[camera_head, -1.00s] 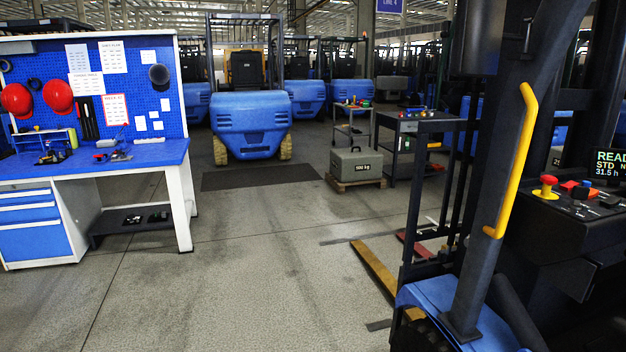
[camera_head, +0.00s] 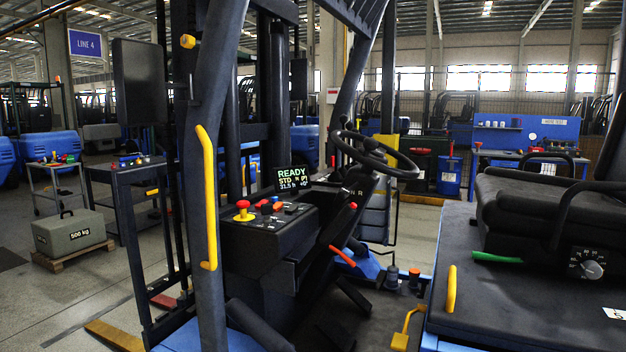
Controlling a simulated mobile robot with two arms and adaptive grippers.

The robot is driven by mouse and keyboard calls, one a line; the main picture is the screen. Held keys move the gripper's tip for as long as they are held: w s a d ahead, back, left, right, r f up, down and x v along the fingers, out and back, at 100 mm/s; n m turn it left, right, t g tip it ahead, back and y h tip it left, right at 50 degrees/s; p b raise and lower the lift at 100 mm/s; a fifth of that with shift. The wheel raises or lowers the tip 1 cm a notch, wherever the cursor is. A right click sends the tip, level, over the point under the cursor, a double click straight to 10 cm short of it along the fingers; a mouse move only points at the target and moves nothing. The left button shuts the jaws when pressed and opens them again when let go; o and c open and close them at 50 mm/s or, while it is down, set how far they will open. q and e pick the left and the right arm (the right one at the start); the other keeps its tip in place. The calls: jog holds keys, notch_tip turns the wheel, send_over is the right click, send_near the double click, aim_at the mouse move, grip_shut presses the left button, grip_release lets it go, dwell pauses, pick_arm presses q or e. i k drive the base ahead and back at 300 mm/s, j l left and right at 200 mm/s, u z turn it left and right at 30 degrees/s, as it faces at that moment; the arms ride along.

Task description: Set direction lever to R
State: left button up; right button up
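The forklift's cab is in the middle of the head view. Its steering wheel (camera_head: 374,152) stands on a dark column. Small white letters, seemingly "N R", show on the column just below the wheel. A small red knob (camera_head: 352,206) shows below the letters; I cannot tell whether it belongs to the direction lever or how that lever is set. A lit display (camera_head: 292,179) reads "READY", "STD N" and "31.5 h". Neither of my grippers is in view.
The dash panel (camera_head: 262,218) carries a red mushroom button (camera_head: 243,210). A front pillar with a yellow grab handle (camera_head: 207,197) stands left of the controls. The seat (camera_head: 535,205) is at right.

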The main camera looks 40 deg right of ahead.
aim_at(346, 192)
jog(key=l+z, duration=0.1)
jog(key=z, duration=1)
